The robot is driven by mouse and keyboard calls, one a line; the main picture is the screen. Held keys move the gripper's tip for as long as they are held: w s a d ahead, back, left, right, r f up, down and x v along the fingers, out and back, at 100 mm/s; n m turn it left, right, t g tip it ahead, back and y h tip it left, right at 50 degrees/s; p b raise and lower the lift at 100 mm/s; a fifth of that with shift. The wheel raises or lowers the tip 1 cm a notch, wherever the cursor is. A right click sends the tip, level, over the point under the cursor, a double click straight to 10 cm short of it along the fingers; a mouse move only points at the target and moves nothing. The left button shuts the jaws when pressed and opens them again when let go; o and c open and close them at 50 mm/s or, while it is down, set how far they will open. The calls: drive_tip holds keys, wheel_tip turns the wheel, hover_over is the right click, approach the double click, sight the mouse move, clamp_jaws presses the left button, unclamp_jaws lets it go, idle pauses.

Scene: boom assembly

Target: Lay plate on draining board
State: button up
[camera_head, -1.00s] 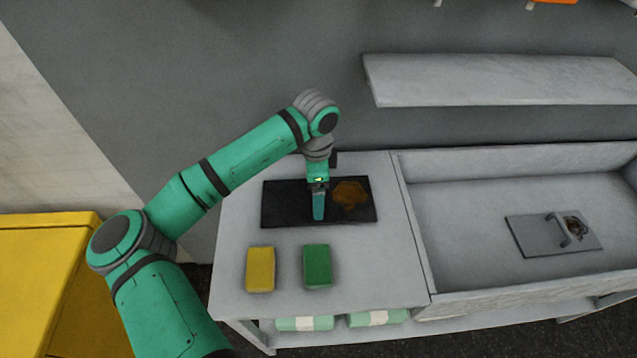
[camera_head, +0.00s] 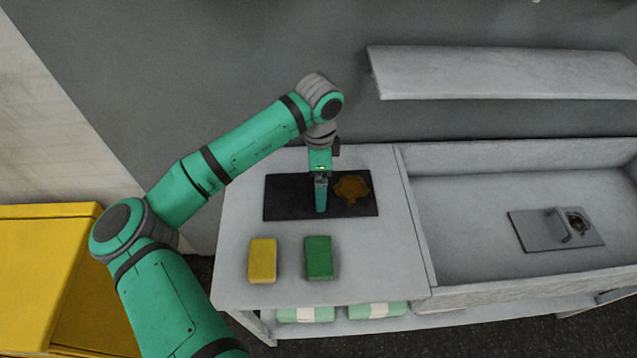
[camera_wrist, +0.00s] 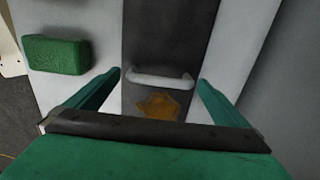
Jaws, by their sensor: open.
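A dark flat plate (camera_head: 285,199) with a brown stain on its right half lies on the left counter. The wrist view shows a pale bar handle (camera_wrist: 160,79) on this dark plate, with the stain close beside it. My gripper (camera_head: 321,210) points down over the middle of the plate and hides the handle in the head view. In the wrist view my gripper (camera_wrist: 158,78) is open, with the handle between its two fingertips. I see no finger touching the handle. A second, grey plate (camera_head: 537,234) with a handle and a brown stain lies in the sink basin.
A yellow sponge (camera_head: 262,260) and a green sponge (camera_head: 318,258) lie on the counter (camera_head: 232,285) before the dark plate. A raised edge divides the counter from the basin (camera_head: 470,200). A shelf (camera_head: 500,75) hangs above. A yellow cabinet (camera_head: 40,270) stands left.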

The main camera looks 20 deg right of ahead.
wheel_tip(320, 180, up, 10)
idle(0.4)
idle(0.4)
